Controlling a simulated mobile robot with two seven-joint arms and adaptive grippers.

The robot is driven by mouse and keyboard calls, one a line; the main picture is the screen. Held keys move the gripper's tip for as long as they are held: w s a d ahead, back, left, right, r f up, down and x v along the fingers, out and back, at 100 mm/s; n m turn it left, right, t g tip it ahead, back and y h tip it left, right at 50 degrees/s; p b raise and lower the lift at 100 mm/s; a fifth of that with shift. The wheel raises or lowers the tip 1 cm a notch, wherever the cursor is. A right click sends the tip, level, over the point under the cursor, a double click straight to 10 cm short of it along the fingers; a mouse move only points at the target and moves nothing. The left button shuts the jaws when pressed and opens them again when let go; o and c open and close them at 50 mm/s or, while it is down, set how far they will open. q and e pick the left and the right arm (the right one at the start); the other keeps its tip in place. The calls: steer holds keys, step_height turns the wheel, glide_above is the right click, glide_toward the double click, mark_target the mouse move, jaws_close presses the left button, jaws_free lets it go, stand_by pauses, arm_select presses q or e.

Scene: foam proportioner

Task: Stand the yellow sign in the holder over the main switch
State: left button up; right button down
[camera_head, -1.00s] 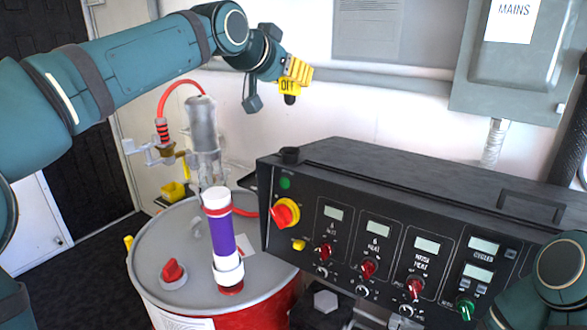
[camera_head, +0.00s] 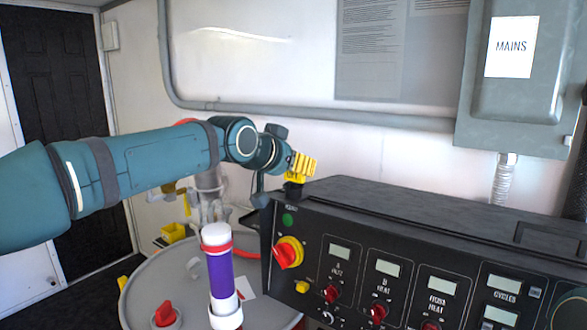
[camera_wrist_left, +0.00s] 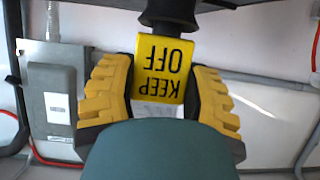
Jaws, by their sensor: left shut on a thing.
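My left gripper (camera_head: 301,165) is shut on the yellow sign (camera_head: 294,179), above the left end of the black console. In the left wrist view the sign (camera_wrist_left: 164,68) reads "KEEP OFF" upside down between the yellow fingers of my left gripper (camera_wrist_left: 160,85). A black part (camera_wrist_left: 170,12) shows at the sign's lower end. The black holder (camera_head: 293,191) is on the console top, above the red and yellow main switch (camera_head: 288,252). The sign's lower end is at the holder; I cannot tell whether it is seated inside. My right gripper is out of view.
The console (camera_head: 400,215) with displays and knobs fills the lower right. A drum (camera_head: 145,290) stands left of it, with a purple and white cylinder (camera_head: 221,275) above its lid. A grey MAINS box (camera_head: 520,95) hangs on the wall behind. Space above the console is clear.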

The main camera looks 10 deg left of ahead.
arm_select(q)
steer(key=o, duration=1)
steer(key=shift+o, duration=0.2)
steer(key=b+v, duration=0.1)
steer(key=v, duration=1.1)
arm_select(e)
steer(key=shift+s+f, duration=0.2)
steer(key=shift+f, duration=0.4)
